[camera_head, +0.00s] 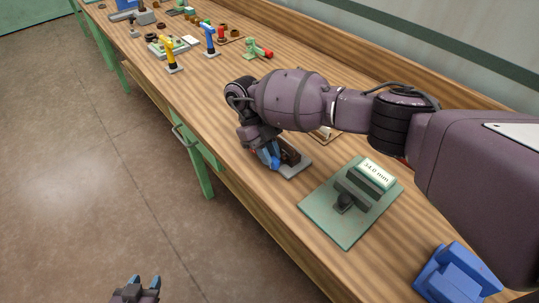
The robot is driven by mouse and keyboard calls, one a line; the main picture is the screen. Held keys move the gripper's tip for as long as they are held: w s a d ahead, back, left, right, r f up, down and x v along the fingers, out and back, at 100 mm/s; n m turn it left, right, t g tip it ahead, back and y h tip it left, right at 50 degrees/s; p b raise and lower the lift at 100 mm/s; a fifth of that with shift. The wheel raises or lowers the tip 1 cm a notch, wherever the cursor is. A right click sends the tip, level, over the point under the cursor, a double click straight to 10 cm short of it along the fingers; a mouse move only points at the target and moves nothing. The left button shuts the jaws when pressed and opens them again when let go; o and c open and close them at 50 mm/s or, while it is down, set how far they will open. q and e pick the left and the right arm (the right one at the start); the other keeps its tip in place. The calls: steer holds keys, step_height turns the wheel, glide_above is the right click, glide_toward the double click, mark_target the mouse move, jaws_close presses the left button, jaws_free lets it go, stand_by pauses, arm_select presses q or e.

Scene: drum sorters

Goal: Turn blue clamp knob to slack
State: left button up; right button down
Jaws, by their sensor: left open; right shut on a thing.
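A small dark brown clamp (290,152) stands on a grey base plate (298,171) near the front edge of the bench. My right gripper (268,155) reaches down to the clamp's left side, its blue fingertips shut on the knob there. The knob is mostly hidden by the fingers, so its turned position cannot be read. My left gripper (136,290) is open and empty at the bottom of the view, over the floor and away from the bench.
A green gauge plate (335,224) with a "34.0 mm" display (376,173) lies right of the clamp. A blue block (457,276) stands at the lower right. A yellow-topped post (170,53), a blue-topped post (209,40) and a green-and-red device (257,49) stand farther back.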

steer(key=shift+w+r, duration=0.1)
stand_by(0.3)
steer(key=c, duration=1.1)
jaws_free()
steer(key=shift+d, duration=0.1)
steer(key=b+v, duration=0.1)
steer(key=v, duration=0.8)
steer(key=shift+w, duration=0.1)
steer(key=shift+b+v, duration=0.3)
steer(key=shift+v, duration=0.55)
